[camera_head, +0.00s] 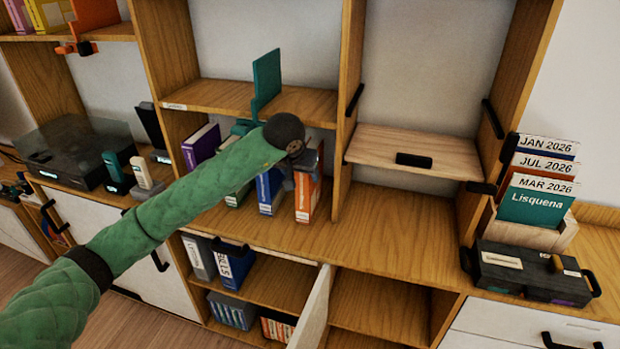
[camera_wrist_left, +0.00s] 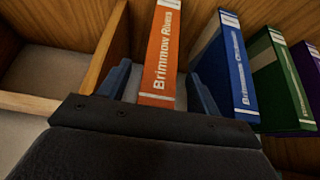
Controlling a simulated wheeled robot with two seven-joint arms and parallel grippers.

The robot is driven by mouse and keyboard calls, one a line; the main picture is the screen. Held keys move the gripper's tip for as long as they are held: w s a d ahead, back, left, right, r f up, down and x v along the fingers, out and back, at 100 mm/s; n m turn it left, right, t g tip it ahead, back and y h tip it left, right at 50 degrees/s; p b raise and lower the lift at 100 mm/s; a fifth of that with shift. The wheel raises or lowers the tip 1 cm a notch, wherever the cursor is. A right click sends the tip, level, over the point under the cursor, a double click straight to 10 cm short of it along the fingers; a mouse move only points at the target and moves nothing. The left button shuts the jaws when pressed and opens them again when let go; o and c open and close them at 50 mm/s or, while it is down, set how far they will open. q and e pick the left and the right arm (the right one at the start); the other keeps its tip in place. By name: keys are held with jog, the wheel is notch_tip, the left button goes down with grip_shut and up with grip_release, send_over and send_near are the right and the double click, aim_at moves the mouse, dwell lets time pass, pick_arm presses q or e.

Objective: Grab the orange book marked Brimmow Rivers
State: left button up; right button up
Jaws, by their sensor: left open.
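The orange book marked Brimmow Rivers (camera_wrist_left: 162,55) stands spine-out in the left wrist view, and it also shows on the middle shelf in the head view (camera_head: 304,199). My left gripper (camera_wrist_left: 158,85) is open, with one blue finger on each side of the orange spine. I cannot tell whether the fingers touch the book. In the head view my green-sleeved left arm reaches to the shelf and its wrist hides part of the books. The right gripper is not seen.
A blue book (camera_wrist_left: 232,75), a green book (camera_wrist_left: 280,85) and a purple book (camera_head: 201,146) share the shelf. A wooden upright (camera_wrist_left: 105,50) stands close on the other side. A cabinet door (camera_head: 312,310) is ajar below. The shelf to the right (camera_head: 390,225) is clear.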

pick_arm(q)
jog(key=w+d+f+p, duration=0.1)
jog(key=w+d+p, duration=0.1)
jog(key=w, duration=0.5)
jog(key=shift+p, duration=0.45)
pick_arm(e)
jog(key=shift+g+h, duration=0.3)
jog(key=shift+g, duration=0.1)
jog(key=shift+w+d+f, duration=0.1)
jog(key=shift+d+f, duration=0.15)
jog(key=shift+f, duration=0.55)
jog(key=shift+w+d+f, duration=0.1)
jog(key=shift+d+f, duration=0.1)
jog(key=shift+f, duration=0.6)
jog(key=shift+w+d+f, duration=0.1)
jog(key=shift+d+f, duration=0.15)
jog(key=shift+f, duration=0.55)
pick_arm(q)
jog(key=shift+d, duration=0.1)
grip_shut()
